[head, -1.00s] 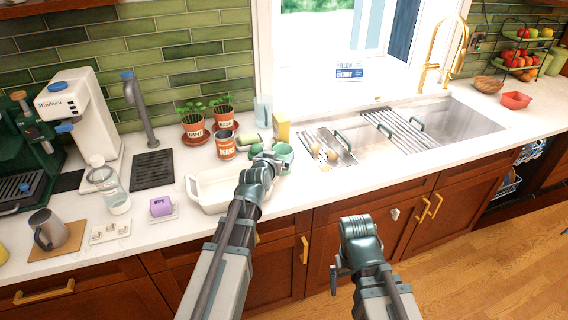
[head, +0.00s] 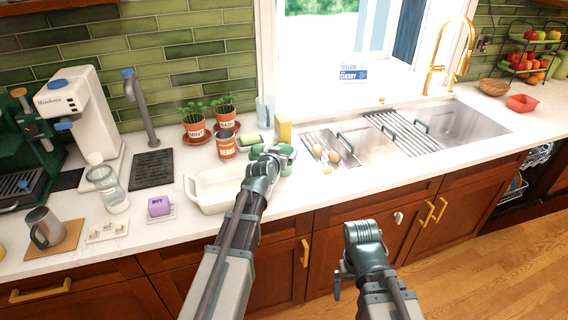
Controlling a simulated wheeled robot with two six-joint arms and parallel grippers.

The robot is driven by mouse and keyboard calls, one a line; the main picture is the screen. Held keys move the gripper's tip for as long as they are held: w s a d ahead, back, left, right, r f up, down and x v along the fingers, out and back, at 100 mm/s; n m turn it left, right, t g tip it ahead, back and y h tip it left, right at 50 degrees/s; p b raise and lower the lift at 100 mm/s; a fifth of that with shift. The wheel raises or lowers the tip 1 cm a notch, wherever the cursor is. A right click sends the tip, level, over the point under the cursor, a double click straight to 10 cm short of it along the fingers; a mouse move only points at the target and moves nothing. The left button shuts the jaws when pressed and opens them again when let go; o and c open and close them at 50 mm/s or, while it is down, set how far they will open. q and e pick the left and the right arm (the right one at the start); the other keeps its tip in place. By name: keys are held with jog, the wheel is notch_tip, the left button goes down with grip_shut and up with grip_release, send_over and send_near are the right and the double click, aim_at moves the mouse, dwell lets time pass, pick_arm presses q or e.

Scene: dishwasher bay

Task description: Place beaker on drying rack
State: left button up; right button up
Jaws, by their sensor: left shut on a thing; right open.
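My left gripper (head: 271,158) is over the counter at the right end of the white dish, shut on a green, cup-like thing (head: 288,152), mostly hidden by the gripper. A clear bluish glass vessel (head: 264,109), possibly the beaker, stands behind it by the window wall. A clear glass carafe (head: 114,197) stands at the left of the counter. The drying rack (head: 405,131), metal bars with green handles, lies across the sink. My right gripper (head: 350,275) is low in front of the cabinets, open and empty; its fingers are only partly seen.
A white baking dish (head: 208,190) lies below my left gripper. A tray with egg-like items (head: 330,150) sits at the sink's left. The rack's bars look clear.

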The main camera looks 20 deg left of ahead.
pick_arm(q)
grip_shut()
jog(key=shift+r+p, duration=0.25)
jog(key=shift+p, duration=0.05)
pick_arm(e)
jog(key=shift+r, duration=0.3)
